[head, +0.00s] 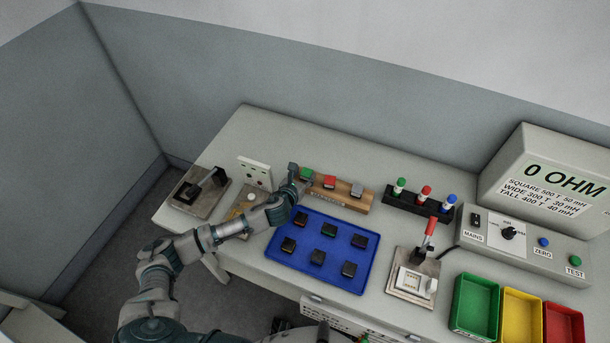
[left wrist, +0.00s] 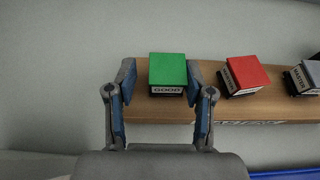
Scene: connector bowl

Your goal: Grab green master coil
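The green master coil (head: 307,173) sits at the left end of a wooden rack (head: 343,197) at the back of the bench. My left gripper (head: 296,178) is open, with one finger on each side of the green coil. In the left wrist view, my left gripper (left wrist: 161,88) shows a gap at the left finger; the right finger is very close to the coil. My right gripper is not in view.
A red coil (left wrist: 243,74) and a grey coil (left wrist: 304,77) share the rack. A blue tray (head: 276,252) with several dark coils lies in front. Green (head: 476,285), yellow (head: 521,295) and red bins stand front right, near a meter box (head: 505,190).

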